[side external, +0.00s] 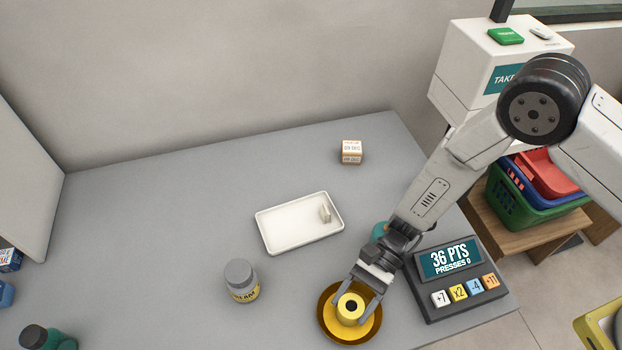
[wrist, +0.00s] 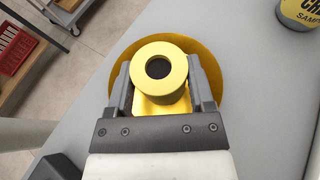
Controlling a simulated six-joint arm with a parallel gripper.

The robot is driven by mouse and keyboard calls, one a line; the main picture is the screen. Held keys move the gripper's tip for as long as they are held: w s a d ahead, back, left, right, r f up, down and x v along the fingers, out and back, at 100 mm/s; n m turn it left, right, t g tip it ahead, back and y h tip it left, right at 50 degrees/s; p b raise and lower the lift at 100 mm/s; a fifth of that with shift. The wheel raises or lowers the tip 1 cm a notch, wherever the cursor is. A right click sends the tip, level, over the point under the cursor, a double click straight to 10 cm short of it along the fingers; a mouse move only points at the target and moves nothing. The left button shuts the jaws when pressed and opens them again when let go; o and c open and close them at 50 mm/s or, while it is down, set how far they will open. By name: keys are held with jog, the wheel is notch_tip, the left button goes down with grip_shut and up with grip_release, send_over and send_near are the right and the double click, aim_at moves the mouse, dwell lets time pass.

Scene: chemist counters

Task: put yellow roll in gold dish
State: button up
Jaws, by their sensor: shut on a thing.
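The yellow roll (side external: 350,307) is a short yellow cylinder with a dark hole in its top face. My gripper (side external: 357,304) is shut on it, one finger on each side. The roll is upright and lies over the gold dish (side external: 328,324), a round shallow dish near the counter's front edge. The wrist view shows the roll (wrist: 160,54) between the fingers of my gripper (wrist: 160,85), with the dish (wrist: 205,68) behind it. I cannot tell whether the roll touches the dish's floor.
A points console (side external: 455,278) with several buttons stands right of the dish. A grey-lidded jar (side external: 241,282) stands to the left. A white tray (side external: 285,238) and a small box (side external: 351,152) are farther back. The left part of the counter is mostly clear.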

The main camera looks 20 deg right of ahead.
jog(key=shift+f, duration=0.1)
jog(key=o, duration=1.2)
jog(key=shift+v, duration=0.8)
jog(key=v, duration=0.3)
jog(key=shift+w+d+r, duration=0.2)
jog(key=shift+d+r, duration=0.05)
jog(key=shift+d, duration=0.05)
jog(key=shift+s+a+r, duration=0.1)
jog(key=shift+r, duration=3.3)
